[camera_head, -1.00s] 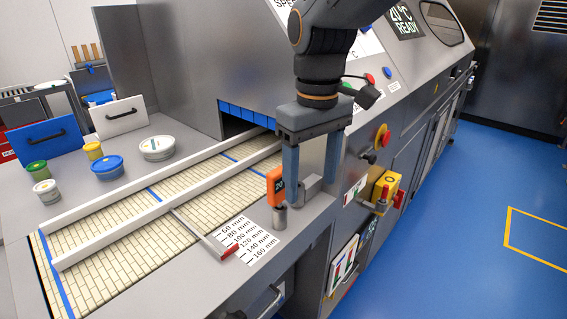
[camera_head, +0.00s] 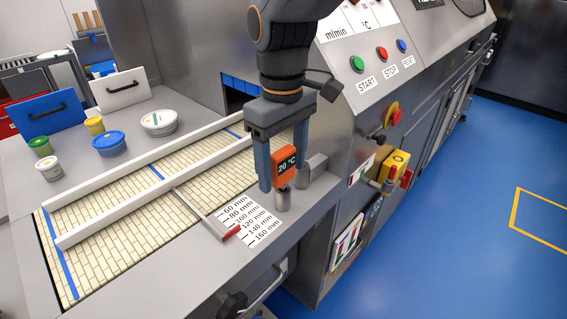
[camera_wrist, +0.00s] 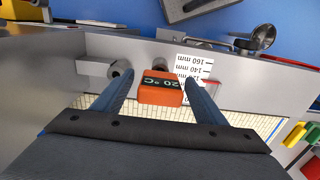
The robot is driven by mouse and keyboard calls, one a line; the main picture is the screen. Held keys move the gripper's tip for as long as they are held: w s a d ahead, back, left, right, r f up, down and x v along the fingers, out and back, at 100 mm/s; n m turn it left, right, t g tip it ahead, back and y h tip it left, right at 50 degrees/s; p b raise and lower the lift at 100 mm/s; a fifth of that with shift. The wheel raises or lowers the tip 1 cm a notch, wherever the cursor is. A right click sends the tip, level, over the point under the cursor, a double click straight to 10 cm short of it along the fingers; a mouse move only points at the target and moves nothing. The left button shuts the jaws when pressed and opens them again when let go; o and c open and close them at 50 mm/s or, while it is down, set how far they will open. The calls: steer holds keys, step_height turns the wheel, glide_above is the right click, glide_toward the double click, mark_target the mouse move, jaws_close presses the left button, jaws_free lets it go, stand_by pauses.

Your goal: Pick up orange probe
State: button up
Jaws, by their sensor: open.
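The orange probe (camera_head: 285,160) has a small dark display reading 20 °C. It sits upright on a short grey metal post (camera_head: 283,198) at the machine's front ledge, beside the printed mm scale. My gripper (camera_head: 282,178) points down over it with its two blue-grey fingers spread. In the wrist view the orange probe (camera_wrist: 161,88) lies between the fingers of my gripper (camera_wrist: 158,84), with a gap on each side.
A grey metal block (camera_head: 312,166) stands close to the right of the probe. A red-tipped lever (camera_head: 230,234) and the scale (camera_head: 247,222) lie to its left. White guide rails (camera_head: 150,200) cross the tiled conveyor. Lidded tubs (camera_head: 109,143) stand at the back left.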

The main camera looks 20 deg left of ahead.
steer(key=shift+f, duration=0.4)
steer(key=shift+c, duration=0.5)
steer(key=c, duration=1.1)
steer(key=shift+o, duration=0.2)
steer(key=shift+r, duration=0.1)
